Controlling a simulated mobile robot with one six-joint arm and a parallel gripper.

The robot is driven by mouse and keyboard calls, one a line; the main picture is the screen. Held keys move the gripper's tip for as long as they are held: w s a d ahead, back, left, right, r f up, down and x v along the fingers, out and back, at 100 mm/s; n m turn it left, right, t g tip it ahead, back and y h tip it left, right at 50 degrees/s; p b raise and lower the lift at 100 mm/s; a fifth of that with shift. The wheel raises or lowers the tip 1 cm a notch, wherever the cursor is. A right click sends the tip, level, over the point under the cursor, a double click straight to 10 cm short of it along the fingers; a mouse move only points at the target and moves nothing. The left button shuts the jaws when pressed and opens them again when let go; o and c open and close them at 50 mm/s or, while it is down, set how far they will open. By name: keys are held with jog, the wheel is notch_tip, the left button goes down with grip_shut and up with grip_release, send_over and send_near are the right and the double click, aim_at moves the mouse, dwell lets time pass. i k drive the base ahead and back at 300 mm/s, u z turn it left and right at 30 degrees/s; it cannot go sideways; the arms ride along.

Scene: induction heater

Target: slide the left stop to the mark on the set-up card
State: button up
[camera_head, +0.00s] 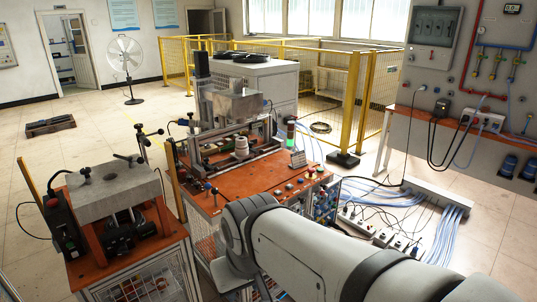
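The heater station has an orange top (262,180) with a tall machine (232,105) on it. A small light card or plate (298,158) stands at the right of this top; its print is too small to read, so I cannot tell whether it is the set-up card. My arm crosses the lower right, in front of the station's near side. My gripper is not visible.
A second bench (110,205) with a grey block and red-black box stands at the left. Cables and power strips (375,225) spread on the floor at the right. A yellow fence (365,100) stands behind. Open floor (75,155) lies at the far left.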

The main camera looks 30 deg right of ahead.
aim_at(208, 167)
jog(key=z, duration=0.95)
jog(key=i, duration=1.6)
jog(key=u, duration=1.95)
jog(key=k, duration=0.55)
jog(key=z, duration=0.05)
